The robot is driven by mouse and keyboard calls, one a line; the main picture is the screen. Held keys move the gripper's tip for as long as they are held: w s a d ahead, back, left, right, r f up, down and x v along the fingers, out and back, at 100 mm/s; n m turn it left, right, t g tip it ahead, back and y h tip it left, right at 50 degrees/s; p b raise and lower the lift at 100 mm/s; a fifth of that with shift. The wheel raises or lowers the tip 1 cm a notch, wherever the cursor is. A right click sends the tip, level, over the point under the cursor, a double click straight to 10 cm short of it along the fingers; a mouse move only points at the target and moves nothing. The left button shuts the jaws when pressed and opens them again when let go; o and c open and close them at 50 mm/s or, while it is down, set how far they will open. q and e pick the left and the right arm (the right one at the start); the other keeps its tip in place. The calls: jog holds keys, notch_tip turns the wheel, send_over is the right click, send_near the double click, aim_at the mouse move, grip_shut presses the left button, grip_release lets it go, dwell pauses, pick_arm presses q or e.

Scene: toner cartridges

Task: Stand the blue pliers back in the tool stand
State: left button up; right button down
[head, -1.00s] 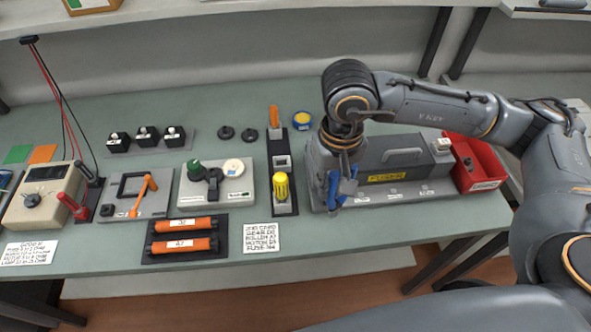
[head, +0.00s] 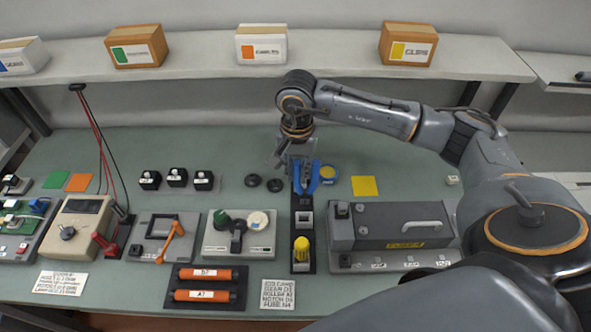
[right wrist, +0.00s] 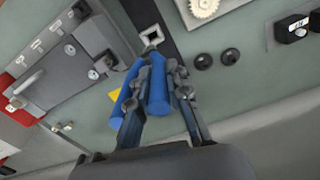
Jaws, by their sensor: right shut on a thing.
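My right gripper (head: 297,160) is shut on the blue pliers (head: 314,180), at the back end of the tool stand. The tool stand (head: 302,203) is a narrow black strip with square grey sockets. Its middle socket (head: 304,219) looks empty, and a yellow-handled tool (head: 301,248) stands in the front one. The stand's back end is hidden behind the pliers and gripper. I cannot tell whether the pliers touch the stand. My left gripper is out of view.
A grey fuser unit (head: 390,228) sits right of the stand. A device with green and cream knobs (head: 240,234) is close on the left.

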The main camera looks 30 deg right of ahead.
aim_at(297, 186)
jog(key=shift+f+b, duration=0.9)
jog(key=shift+f, duration=1.8)
jog(key=shift+b, duration=0.4)
jog(key=shift+f, duration=0.15)
jog(key=shift+f+b, duration=1.6)
jog(key=shift+b, duration=0.8)
jog(key=shift+f+b, duration=0.8)
jog(key=shift+b, duration=0.05)
jog(key=c, duration=1.2)
grip_release()
